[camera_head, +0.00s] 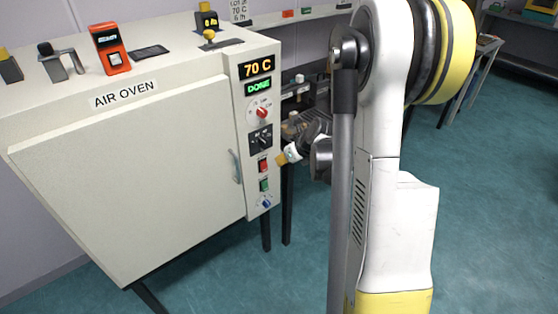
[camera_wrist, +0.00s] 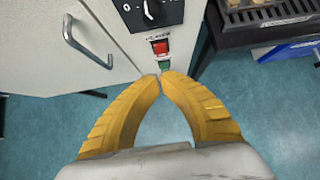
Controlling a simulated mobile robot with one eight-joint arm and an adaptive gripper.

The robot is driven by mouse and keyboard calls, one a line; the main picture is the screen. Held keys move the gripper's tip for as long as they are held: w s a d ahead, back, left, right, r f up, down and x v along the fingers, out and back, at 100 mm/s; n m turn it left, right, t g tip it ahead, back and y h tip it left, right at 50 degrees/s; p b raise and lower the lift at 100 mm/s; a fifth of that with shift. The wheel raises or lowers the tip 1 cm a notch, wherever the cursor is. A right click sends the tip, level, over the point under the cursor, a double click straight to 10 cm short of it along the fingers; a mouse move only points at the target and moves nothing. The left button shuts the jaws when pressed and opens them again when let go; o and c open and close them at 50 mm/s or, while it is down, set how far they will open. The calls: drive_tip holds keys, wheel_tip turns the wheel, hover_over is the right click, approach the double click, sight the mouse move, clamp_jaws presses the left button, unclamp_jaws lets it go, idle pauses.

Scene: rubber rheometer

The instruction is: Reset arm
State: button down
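My arm (camera_head: 385,140) stands upright in the right half of the head view and hides what is behind it. My gripper shows in the wrist view (camera_wrist: 163,78) with its two yellow fingers curved together, the tips touching or nearly so, and nothing visible between them. The tips appear just below the red button (camera_wrist: 160,46), over the green button (camera_wrist: 164,65) of the oven panel. In the head view the yellow gripper (camera_head: 284,158) is partly seen beside the panel of the air oven (camera_head: 130,170). The oven display (camera_head: 257,67) reads 70 C and DONE.
The oven door is closed, with a handle (camera_head: 235,166) near the panel. An orange device (camera_head: 110,48) and other small items stand on the oven top. A dark rack (camera_wrist: 275,22) is right of the panel. The teal floor (camera_head: 480,210) at right is clear.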

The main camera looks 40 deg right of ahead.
idle(0.5)
drive_tip(key=s+a+r+n+g, duration=0.1)
drive_tip(key=s+a+r+n, duration=0.3)
drive_tip(key=a+r+n, duration=0.35)
drive_tip(key=s+a+r+n, duration=0.4)
drive_tip(key=a+r+n, duration=0.1)
drive_tip(key=a+n, duration=0.45)
drive_tip(key=s+a+r+n, duration=0.2)
drive_tip(key=s+a+n, duration=0.6)
drive_tip(key=n, duration=1)
drive_tip(key=s, duration=0.4)
drive_tip(key=shift+s+a+r, duration=0.15)
drive_tip(key=shift+s+r, duration=0.05)
drive_tip(key=shift+s, duration=0.05)
